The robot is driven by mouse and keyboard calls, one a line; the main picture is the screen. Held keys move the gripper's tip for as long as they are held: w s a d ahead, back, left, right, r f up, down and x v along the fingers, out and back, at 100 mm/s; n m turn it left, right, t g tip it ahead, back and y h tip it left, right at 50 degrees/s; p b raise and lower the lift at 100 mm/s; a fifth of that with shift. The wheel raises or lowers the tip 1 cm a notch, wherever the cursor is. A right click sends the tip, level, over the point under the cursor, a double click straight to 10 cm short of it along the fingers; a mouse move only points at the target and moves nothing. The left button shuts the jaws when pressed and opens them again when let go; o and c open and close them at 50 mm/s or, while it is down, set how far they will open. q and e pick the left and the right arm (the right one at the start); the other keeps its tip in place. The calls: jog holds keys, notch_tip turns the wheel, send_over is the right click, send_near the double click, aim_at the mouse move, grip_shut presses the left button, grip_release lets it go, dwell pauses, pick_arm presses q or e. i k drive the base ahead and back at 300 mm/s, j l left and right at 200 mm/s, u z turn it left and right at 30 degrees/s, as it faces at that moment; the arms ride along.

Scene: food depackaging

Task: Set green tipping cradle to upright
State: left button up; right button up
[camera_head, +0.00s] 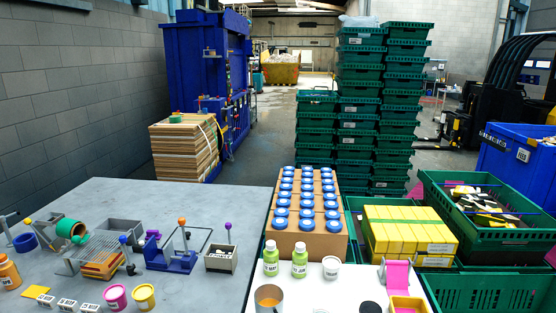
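A small green cylindrical piece (71,229), which looks like the green tipping cradle, sits at the left of the grey table. It lies tilted, not upright, with an orange-brown part showing at one end. It is beside a grey open box-like fixture (42,232) and above a slotted grey rack (88,252). A lever with a yellow knob (28,222) stands at its left. The picture is too small to tell which lever belongs to it. Neither of my grippers is in view.
A blue stand (172,260) with an orange-knobbed lever and a grey box (221,258) with a purple-knobbed lever stand to the right. Orange, pink and yellow jars and labelled blocks line the front. The table's back (180,200) is clear. A carton of blue-lidded jars (308,235) stands further right.

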aim_at(64, 227)
jog(key=u, duration=1.3)
